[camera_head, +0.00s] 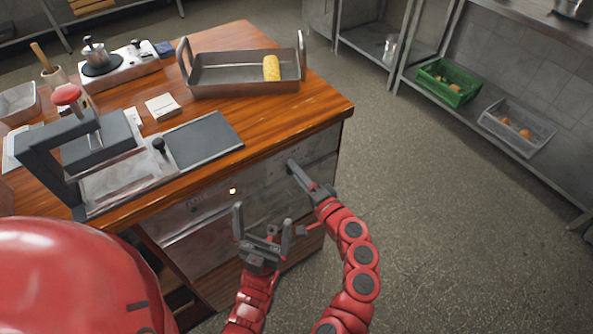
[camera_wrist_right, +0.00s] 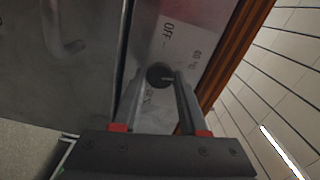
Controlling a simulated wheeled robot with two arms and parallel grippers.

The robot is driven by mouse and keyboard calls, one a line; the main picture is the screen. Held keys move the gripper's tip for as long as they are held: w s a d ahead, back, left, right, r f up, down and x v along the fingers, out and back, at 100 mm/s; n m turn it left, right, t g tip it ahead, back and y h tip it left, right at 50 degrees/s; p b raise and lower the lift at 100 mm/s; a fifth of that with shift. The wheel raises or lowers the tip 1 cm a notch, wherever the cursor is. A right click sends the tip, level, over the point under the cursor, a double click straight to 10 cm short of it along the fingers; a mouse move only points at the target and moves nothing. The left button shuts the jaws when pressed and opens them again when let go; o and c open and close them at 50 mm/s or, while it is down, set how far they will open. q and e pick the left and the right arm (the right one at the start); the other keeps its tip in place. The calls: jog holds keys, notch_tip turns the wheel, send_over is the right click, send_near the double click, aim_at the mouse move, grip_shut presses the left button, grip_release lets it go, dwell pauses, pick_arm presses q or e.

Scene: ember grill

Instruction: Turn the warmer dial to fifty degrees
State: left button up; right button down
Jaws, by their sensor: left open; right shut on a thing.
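The warmer dial (camera_wrist_right: 156,73) is a small dark round knob with a pale pointer mark, on a metal front panel (camera_wrist_right: 178,44) in the right wrist view. "OFF" and smaller marks are printed around it; the smaller ones are hard to read. The pointer aims roughly right in that view. My right gripper (camera_wrist_right: 160,82) has its two fingers on either side of the dial, shut on it. In the head view my right gripper (camera_head: 292,166) reaches the counter's front panel and hides the dial. My left gripper (camera_head: 262,225) is open and empty, in front of the counter.
A lit indicator (camera_head: 232,190) shows on the counter front. On the wooden top (camera_head: 325,105) stand a metal tray (camera_head: 225,86) with a yellow corn cob (camera_head: 271,68), a press (camera_head: 95,140) and a hot plate (camera_head: 125,66). The floor right of the counter is clear.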

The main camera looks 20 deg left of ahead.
jog(key=shift+f+m+p, duration=0.15)
jog(key=shift+m+p, duration=0.85)
jog(key=shift+m, duration=2.9)
jog(key=shift+c, duration=2.4)
grip_release()
jog(key=b+v, duration=0.1)
jog(key=v, duration=1.6)
jog(key=shift+d+b, duration=0.2)
jog(key=shift+b, duration=0.15)
jog(key=shift+s, duration=0.15)
